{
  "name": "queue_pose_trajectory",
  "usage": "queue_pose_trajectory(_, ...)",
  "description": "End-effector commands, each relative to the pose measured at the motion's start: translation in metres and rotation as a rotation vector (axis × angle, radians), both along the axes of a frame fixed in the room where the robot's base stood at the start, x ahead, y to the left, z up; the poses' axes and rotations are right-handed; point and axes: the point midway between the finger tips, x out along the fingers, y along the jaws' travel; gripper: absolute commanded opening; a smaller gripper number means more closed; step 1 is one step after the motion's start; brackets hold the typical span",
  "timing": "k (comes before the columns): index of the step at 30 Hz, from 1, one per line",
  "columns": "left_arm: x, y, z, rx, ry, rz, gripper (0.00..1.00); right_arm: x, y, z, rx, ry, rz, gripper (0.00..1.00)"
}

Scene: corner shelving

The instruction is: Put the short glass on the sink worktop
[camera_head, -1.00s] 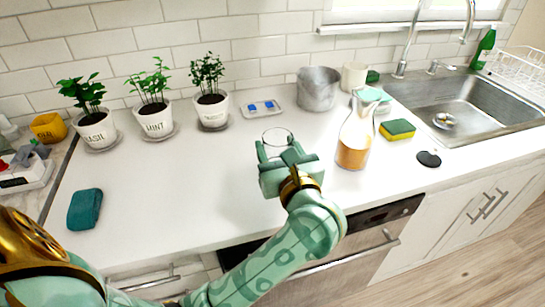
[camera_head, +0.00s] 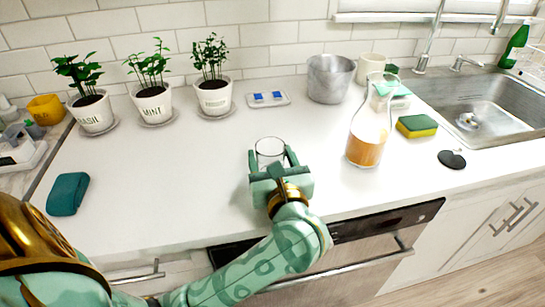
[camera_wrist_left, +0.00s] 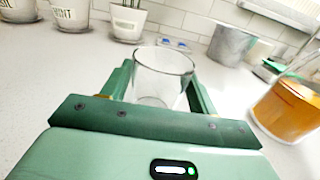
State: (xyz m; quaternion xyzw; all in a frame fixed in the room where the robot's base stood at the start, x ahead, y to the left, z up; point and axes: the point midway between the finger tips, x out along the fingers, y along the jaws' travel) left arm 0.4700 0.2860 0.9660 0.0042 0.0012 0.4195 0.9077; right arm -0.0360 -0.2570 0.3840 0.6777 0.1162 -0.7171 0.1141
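The short clear glass (camera_head: 270,148) is between the two fingers of my left gripper (camera_head: 272,158), over the middle of the white worktop (camera_head: 190,190). In the left wrist view the fingers lie along both sides of the glass (camera_wrist_left: 163,72), and the gripper looks shut on it. The glass is upright. Its base is partly hidden by the gripper, and I cannot tell whether it touches the worktop. The metal sink (camera_head: 480,105) is at the right. My right gripper is not in view.
A carafe with orange liquid (camera_head: 366,150) stands right of the glass. A sponge (camera_head: 417,126), a dark disc (camera_head: 452,160) and a metal pot (camera_head: 330,80) are near the sink. Potted herbs (camera_head: 152,105) line the back left.

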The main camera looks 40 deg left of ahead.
Motion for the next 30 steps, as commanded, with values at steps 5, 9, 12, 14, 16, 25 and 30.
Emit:
queue_pose_trajectory(5,0.0,0.0,0.0,0.0,0.0,0.0,0.75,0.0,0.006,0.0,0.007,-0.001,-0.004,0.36)
queue_pose_trajectory(9,0.0,0.0,0.001,-0.001,-0.001,0.0,0.75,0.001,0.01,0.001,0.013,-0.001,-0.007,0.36)
queue_pose_trajectory(12,-0.002,-0.003,0.004,-0.001,0.0,-0.001,0.75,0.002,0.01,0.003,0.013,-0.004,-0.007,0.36)
queue_pose_trajectory(14,-0.008,-0.01,0.004,-0.003,0.001,-0.002,0.75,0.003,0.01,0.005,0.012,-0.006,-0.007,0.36)
queue_pose_trajectory(16,-0.017,-0.02,0.004,-0.005,0.002,-0.002,0.75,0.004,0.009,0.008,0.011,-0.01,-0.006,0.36)
queue_pose_trajectory(25,-0.061,-0.072,0.004,-0.004,0.002,-0.001,0.75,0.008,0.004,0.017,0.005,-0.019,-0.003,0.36)
queue_pose_trajectory(30,-0.075,-0.088,0.003,-0.002,0.001,-0.001,0.75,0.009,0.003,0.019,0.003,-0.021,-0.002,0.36)
